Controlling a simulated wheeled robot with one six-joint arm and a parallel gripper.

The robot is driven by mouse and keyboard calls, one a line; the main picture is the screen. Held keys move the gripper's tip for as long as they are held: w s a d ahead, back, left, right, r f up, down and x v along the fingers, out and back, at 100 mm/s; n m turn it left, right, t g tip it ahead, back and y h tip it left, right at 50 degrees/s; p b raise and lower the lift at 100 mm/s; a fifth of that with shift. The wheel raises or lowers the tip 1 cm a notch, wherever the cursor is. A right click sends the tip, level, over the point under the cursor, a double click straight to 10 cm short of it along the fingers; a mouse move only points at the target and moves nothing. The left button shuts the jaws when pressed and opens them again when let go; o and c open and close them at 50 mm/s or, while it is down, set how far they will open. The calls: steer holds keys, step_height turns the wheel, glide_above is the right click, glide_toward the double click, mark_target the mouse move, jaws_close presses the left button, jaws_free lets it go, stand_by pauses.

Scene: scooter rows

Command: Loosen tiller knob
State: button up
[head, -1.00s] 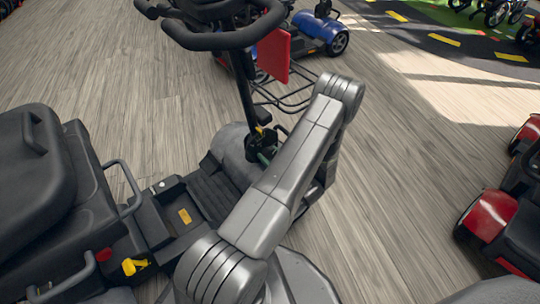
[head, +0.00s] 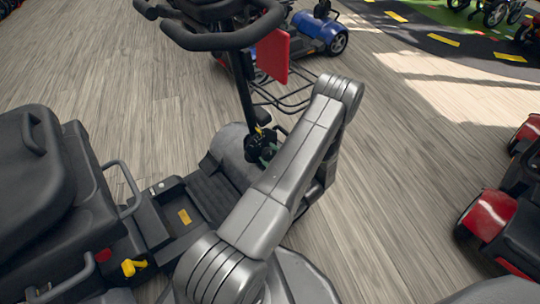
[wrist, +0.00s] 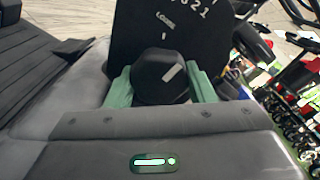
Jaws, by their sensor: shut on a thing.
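In the head view my gripper (head: 266,156) is at the foot of the black tiller (head: 243,88), partly hidden behind my arm. The tiller stands up from the scooter's front, with handlebars (head: 215,38) at its top. The knob is not clear in the head view.
The scooter's black seat (head: 35,170) is at the left, with a yellow lever (head: 133,267) below it. A red panel (head: 272,55) is by the tiller. A blue scooter (head: 318,30) is behind and a red one (head: 488,215) at the right. Wood floor between is clear.

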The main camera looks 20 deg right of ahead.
steer(key=shift+n, duration=0.3)
stand_by(0.4)
steer(key=o, duration=1)
steer(key=shift+s, duration=0.1)
steer(key=p+v, duration=0.3)
steer(key=v, duration=1)
steer(key=shift+s+d+p, duration=0.2)
steer(key=shift+s+p, duration=0.15)
steer(key=shift+p, duration=0.05)
